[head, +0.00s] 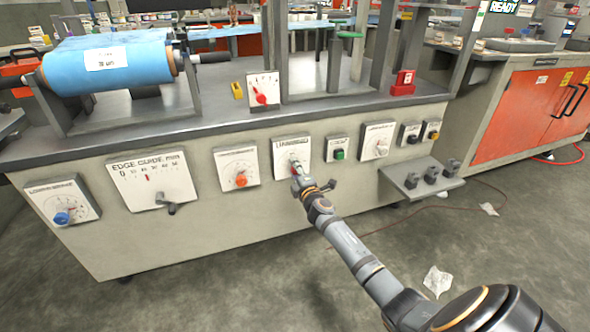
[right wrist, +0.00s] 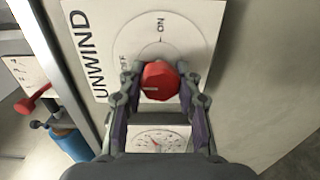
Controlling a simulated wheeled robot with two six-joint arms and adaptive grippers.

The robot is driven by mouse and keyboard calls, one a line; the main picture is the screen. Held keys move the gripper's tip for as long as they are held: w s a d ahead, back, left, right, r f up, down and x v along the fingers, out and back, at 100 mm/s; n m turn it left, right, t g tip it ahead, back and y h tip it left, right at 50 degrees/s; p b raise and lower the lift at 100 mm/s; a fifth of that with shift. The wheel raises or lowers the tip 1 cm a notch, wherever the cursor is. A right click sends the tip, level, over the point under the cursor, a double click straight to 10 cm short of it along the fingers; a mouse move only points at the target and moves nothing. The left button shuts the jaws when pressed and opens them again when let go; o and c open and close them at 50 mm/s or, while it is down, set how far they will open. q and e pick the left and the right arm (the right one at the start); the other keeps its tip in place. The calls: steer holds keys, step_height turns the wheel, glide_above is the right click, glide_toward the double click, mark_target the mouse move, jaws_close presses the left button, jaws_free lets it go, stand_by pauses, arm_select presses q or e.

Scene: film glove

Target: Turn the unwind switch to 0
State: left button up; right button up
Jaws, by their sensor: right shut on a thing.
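The unwind switch is a red faceted knob (right wrist: 160,82) on a white plate (right wrist: 90,42) marked UNWIND. ON is printed above the knob and OFF to its left in the right wrist view. A short white mark on the knob's face points left, roughly to the OFF side. My right gripper (right wrist: 159,76) is shut on the knob, one finger on each side. In the head view my right gripper (head: 298,184) is at the unwind plate (head: 290,146) on the machine's front, and the knob is mostly hidden. My left gripper is not in view.
To the left are an orange knob (head: 241,180), the edge guide lever (head: 167,207) and a blue knob (head: 62,218). To the right are a green button (head: 339,154) and further switches. A small shelf (head: 425,178) juts out at the right.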

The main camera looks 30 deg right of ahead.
steer(key=shift+f, duration=0.1)
stand_by(0.4)
steer(key=o, duration=1.2)
steer(key=v, duration=1.2)
steer(key=shift+a, duration=0.1)
